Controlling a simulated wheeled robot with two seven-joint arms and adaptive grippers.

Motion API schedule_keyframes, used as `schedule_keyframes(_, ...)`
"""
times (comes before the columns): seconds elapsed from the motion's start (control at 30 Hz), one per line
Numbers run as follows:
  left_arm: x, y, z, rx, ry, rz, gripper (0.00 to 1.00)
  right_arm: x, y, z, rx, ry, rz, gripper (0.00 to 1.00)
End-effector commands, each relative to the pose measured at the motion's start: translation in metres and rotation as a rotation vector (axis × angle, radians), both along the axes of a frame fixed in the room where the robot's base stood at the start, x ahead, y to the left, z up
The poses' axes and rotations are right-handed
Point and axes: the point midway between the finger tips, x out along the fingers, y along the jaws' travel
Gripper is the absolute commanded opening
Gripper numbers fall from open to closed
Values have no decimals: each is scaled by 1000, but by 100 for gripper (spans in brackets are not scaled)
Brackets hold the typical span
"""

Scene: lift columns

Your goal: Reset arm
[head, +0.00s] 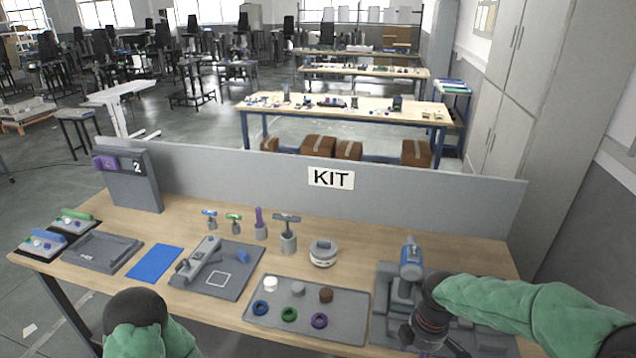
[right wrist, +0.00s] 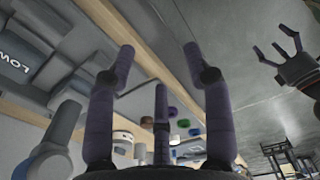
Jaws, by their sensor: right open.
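My right arm, in a green sleeve, comes in from the right in the head view. Its gripper (head: 428,330) points down over the grey fixture (head: 385,285) at the table's right end; its fingertips are hard to make out there. In the right wrist view this gripper (right wrist: 158,62) has its fingers spread, with nothing between them. My left arm shows at the bottom left of the head view, its gripper out of that frame. The left gripper (right wrist: 278,50) shows at the right of the right wrist view, fingers spread and empty, apart from the table.
A grey KIT panel (head: 240,170) closes the back. Cabinets stand at right.

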Motion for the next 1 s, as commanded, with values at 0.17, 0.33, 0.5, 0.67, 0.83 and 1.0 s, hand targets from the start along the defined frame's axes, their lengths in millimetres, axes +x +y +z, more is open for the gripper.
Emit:
schedule_keyframes(0.17,1,0,-3,0,-2,1,83,-2,14,-28,42,11,-68,52)
schedule_keyframes(0.33,1,0,-6,0,-1,0,83,-6,32,-61,92,25,-166,52)
schedule_keyframes(0.5,1,0,-10,0,-1,0,83,-16,54,-105,157,52,-315,52)
schedule_keyframes(0.67,1,0,-16,0,-1,0,83,-39,84,-164,234,105,-551,52)
schedule_keyframes(0.83,1,0,-22,0,-1,0,83,-72,111,-224,291,168,-864,52)
schedule_keyframes(1.0,1,0,-28,0,-1,0,83,-111,128,-270,304,224,-1171,52)
